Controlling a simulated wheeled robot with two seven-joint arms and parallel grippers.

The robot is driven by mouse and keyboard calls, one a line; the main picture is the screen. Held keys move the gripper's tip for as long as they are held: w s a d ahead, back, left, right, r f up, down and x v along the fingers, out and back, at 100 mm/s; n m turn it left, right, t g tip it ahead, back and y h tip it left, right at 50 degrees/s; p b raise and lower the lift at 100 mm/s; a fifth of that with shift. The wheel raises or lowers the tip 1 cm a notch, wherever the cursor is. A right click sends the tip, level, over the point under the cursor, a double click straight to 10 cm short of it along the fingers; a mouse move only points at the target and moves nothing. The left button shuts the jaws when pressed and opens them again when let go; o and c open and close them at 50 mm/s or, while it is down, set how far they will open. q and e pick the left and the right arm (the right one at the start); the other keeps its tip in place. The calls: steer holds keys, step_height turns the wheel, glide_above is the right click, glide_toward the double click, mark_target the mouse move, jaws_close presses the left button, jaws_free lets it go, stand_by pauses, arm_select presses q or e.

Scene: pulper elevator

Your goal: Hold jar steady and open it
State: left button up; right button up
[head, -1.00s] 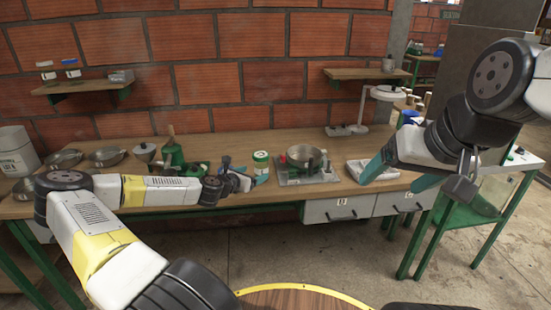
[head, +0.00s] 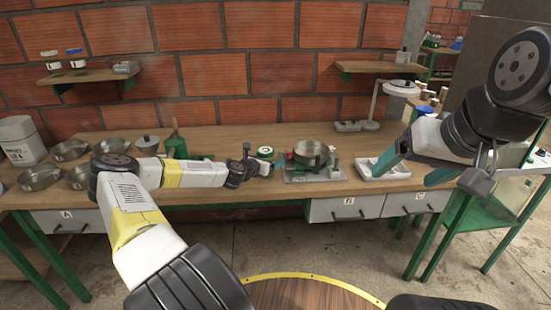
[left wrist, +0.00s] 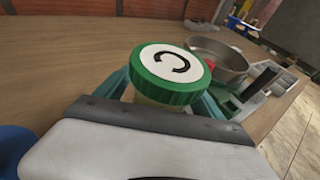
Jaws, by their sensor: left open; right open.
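The jar has a green lid with a white top and a dark curved mark, and it stands upright on the bench. Its lid (head: 265,151) shows in the head view just behind my left gripper (head: 271,166). In the left wrist view the lid (left wrist: 172,72) is close and large, with only a sliver of pale body below it. My left gripper is open, with teal fingers on both sides of the jar; I cannot tell whether they touch it. My right gripper (head: 402,178) is open and empty, over the bench's right front edge, apart from the jar.
A white tray (head: 384,168) lies further right, by my right gripper. Metal bowls (head: 70,150) and a green tool (head: 174,145) stand to the left. The brick wall closes the back.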

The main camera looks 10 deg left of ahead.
mark_target(270, 152)
arm_select(q)
steer(key=c, duration=1.6)
steer(key=shift+r, duration=0.85)
steer(key=shift+s+d+r, duration=0.1)
steer(key=shift+s+r, duration=0.05)
steer(key=shift+r, duration=0.35)
steer(key=shift+s+r, duration=0.15)
steer(key=shift+r, duration=0.3)
steer(key=s+d+r, duration=0.1)
steer(key=s+d, duration=0.3)
steer(key=s, duration=1)
steer(key=shift+s+r, duration=0.2)
steer(key=shift+s, duration=0.2)
